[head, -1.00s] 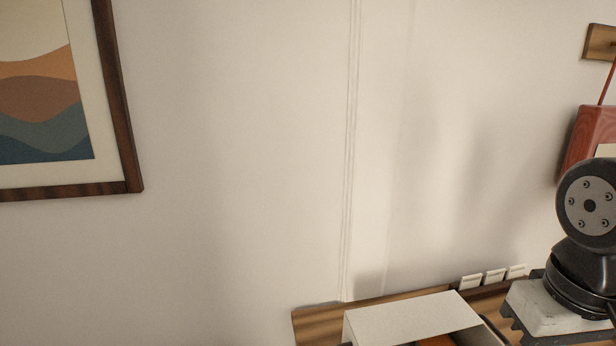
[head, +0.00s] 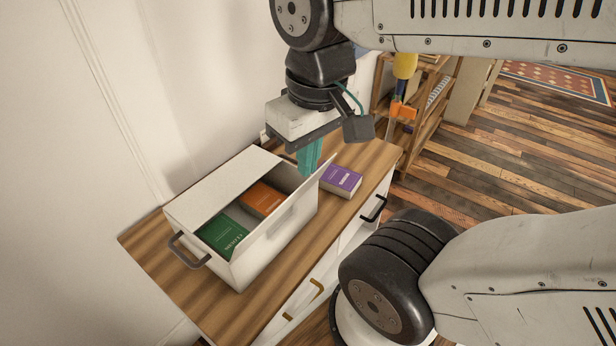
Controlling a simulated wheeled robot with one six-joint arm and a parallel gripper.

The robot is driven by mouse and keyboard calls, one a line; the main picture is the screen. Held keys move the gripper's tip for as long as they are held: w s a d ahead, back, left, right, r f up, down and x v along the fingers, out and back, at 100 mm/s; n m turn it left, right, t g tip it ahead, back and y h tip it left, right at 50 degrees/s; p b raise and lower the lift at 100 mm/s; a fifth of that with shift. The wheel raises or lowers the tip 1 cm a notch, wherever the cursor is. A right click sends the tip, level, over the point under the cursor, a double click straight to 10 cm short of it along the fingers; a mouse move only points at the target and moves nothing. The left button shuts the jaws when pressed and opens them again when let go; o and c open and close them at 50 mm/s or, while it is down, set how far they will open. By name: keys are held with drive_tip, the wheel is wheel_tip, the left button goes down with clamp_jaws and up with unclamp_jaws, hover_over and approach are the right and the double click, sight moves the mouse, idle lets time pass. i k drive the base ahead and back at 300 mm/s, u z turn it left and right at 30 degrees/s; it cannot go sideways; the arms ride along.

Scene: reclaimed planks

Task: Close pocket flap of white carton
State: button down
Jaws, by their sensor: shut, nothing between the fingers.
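The white carton (head: 222,189) stands on a wooden cabinet top, with a dark handle (head: 187,254) on its left end. A white panel covers the back part of its top, and the front part is open. A green box (head: 222,235) and an orange box (head: 262,198) lie inside. A thin white flap (head: 290,209) stands raised and slanting along the front edge of the opening. My gripper (head: 306,172), with teal fingers, is shut and empty, pointing down near the right end of the carton by the flap's upper corner. Whether it touches the flap I cannot tell.
A purple box (head: 341,181) lies on the cabinet top (head: 150,238) just right of the carton. The wall is close behind. A wooden shelf unit (head: 428,112) stands beyond the cabinet's right end. Open plank floor (head: 500,160) lies to the right.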

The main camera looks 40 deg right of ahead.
sight(241, 248)
drive_tip(key=k, duration=1)
drive_tip(key=u, duration=1.9)
drive_tip(key=i, duration=0.95)
drive_tip(key=z, duration=1.7)
